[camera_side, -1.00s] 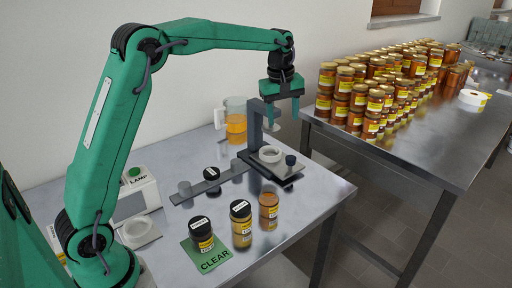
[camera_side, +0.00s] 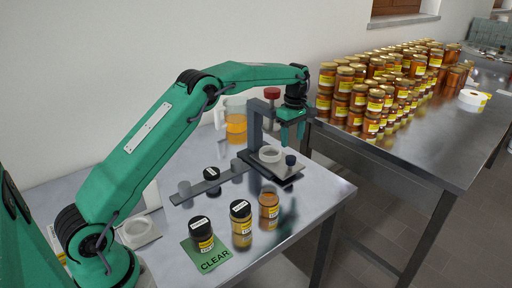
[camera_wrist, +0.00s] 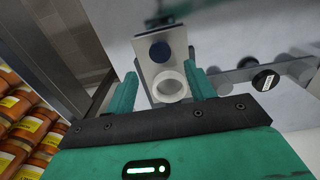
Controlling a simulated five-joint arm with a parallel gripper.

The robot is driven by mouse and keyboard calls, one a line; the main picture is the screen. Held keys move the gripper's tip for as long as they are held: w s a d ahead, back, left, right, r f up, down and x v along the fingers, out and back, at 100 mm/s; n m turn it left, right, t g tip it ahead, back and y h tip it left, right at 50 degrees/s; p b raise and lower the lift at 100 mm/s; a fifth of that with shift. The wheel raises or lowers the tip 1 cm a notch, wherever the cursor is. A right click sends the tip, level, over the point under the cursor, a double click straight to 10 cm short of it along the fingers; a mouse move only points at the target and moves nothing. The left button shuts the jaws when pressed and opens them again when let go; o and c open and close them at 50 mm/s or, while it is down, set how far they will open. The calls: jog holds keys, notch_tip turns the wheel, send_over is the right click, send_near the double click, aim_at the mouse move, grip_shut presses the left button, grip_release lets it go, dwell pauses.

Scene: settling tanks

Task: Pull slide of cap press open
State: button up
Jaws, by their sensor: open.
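The cap press (camera_side: 256,122) stands near the far right edge of the steel bench. Its slide (camera_side: 283,176) carries a white ring and a small dark blue knob (camera_side: 290,160) at its outer end. My gripper (camera_side: 292,142) points down with open, empty fingers just above the knob. In the wrist view, the slide (camera_wrist: 150,31) lies between and beyond my fingers (camera_wrist: 161,70). The blue knob (camera_wrist: 160,51) and white ring (camera_wrist: 170,83) show near the gap between them. I cannot tell the exact height gap to the knob.
Several jars stand at the bench front, one on a green CLEAR mat (camera_side: 211,262). A grey rail (camera_side: 208,184) with a black-capped item lies left of the press. A jug (camera_side: 236,123) stands behind. A second table (camera_side: 418,158) at right is crowded with honey jars.

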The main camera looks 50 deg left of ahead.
aim_at(291, 158)
jog(key=shift+f, duration=3.85)
grip_shut()
jog(key=d, duration=1.2)
jog(key=shift+d, duration=0.25)
grip_release()
jog(key=shift+r, duration=0.15)
